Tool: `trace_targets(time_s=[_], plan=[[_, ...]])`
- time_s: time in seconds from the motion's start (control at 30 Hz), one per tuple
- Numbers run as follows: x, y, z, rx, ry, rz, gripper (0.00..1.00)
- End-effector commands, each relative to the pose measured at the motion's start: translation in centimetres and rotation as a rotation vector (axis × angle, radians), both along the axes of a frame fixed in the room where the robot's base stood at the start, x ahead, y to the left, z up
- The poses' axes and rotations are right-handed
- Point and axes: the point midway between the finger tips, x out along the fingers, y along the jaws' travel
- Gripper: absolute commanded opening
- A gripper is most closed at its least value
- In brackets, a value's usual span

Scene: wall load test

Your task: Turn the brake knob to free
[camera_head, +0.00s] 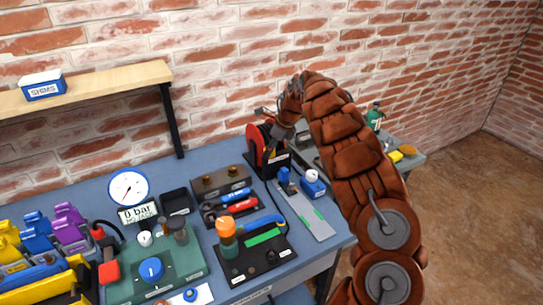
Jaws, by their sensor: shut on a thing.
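A red and black device (258,150) with a small white label on its base stands at the back of the blue bench, against the brick wall. My brown arm arches over from the right, and my gripper (273,130) reaches down to this device. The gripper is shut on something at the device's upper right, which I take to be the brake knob. The knob itself is hidden by the gripper, so its setting cannot be read.
A grey-green plate with a blue knob (151,269) and a round gauge (128,187) reading "0 bar" is at the left. Yellow, blue and purple clamps (40,235) stand far left. A black panel with an orange-topped part (226,228) is at the front.

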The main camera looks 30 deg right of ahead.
Motion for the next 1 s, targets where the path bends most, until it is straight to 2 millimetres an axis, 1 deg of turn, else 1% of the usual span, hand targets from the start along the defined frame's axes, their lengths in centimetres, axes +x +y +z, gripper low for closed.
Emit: trace_targets(time_s=[0.03, 0.2, 0.57, 0.6, 0.8, 0.83, 1.0], plan=[[0.26, 0.37, -0.41, 0.006, -0.004, 0.029, 0.08], [0.19, 0.18, -0.08, 0.002, -0.005, 0.082, 0.08], [0.08, 0.03, 0.10, 0.000, -0.003, 0.090, 0.08], [0.07, 0.02, 0.09, 0.000, -0.003, 0.090, 0.45], [0.00, -0.09, 0.05, 0.000, -0.001, 0.088, 0.66], [0.00, -0.10, 0.05, 0.000, -0.001, 0.088, 0.68], [-0.02, -0.11, 0.02, 0.000, 0.000, 0.087, 0.68]])
